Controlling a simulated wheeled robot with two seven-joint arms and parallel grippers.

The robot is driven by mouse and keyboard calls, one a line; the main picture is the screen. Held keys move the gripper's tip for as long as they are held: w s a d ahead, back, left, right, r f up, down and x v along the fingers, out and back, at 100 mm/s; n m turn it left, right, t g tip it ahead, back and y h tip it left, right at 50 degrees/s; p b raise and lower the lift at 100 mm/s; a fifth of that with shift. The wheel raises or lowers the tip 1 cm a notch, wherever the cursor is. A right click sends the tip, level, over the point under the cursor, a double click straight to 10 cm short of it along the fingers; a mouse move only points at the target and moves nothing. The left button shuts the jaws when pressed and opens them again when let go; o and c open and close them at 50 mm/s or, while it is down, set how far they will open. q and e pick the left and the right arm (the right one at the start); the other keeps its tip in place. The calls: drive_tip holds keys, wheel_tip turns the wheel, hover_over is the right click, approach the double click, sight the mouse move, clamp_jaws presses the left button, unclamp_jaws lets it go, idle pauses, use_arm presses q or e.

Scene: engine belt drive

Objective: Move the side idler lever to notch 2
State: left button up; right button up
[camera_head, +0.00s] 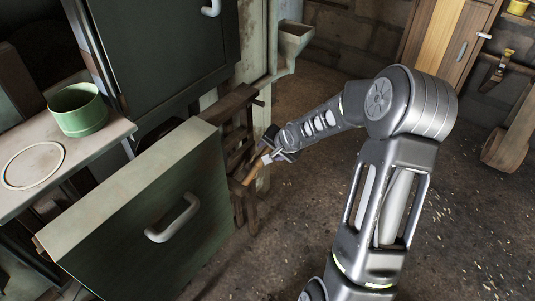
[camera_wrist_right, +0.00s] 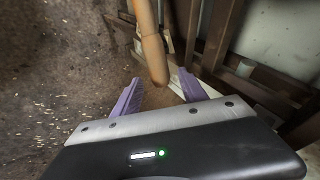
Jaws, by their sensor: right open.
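The side idler lever shows as an orange-brown wooden handle (camera_head: 252,171) beside the dark wooden frame in the head view. It also shows in the right wrist view (camera_wrist_right: 152,48), entering from the top, with its rounded end between the two purple fingers. My right gripper (camera_head: 267,154) is at the upper end of the handle; it also shows in the right wrist view (camera_wrist_right: 160,88). Its jaws are open, with a gap visible on both sides of the handle end. The notches and the lever's pivot cannot be made out. My left gripper is out of view.
The dark wooden frame (camera_head: 236,128) stands close to the gripper's left. A green cabinet with an open drawer (camera_head: 135,215) is left of it. A bench (camera_head: 88,149) carries a green bowl (camera_head: 78,112) and a pale ring (camera_head: 33,166). The floor at right is mostly clear.

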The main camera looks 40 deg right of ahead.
sight(269, 150)
drive_tip(key=shift+x, duration=1.8)
clamp_jaws()
